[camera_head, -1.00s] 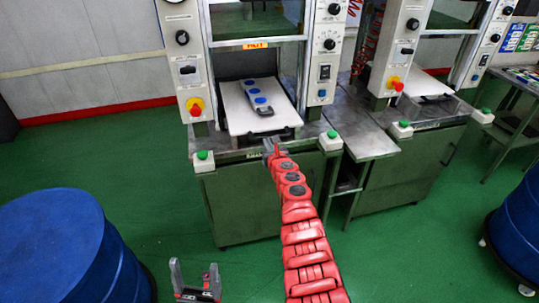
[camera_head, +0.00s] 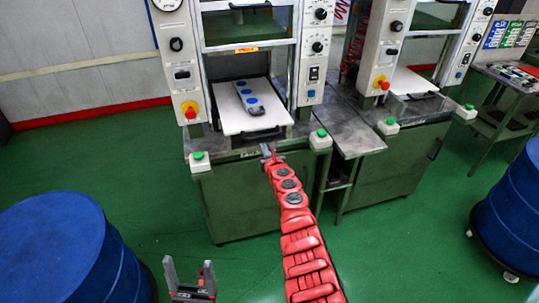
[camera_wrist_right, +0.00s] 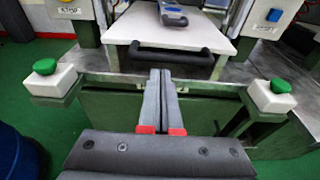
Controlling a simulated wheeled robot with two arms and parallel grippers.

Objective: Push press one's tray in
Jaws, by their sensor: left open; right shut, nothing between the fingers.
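Press one's white tray (camera_head: 234,120) sits in the opening of the nearer press, its front edge close to the front of the press table. It carries a grey mould (camera_head: 249,97) with blue discs. The tray's black handle (camera_head: 262,134) is at its front; it also shows in the right wrist view (camera_wrist_right: 170,57). My right gripper (camera_head: 267,149) is shut and empty, just in front of the handle. In the right wrist view its fingertips (camera_wrist_right: 160,72) point at the handle; contact cannot be told. My left gripper (camera_head: 190,276) is open and empty, low over the floor.
Green buttons on white boxes (camera_head: 198,157) (camera_head: 321,138) flank press one's table. A second press with its own white tray (camera_head: 405,82) stands to the right. Blue drums (camera_head: 60,245) (camera_head: 510,205) stand at both sides. The green floor between is clear.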

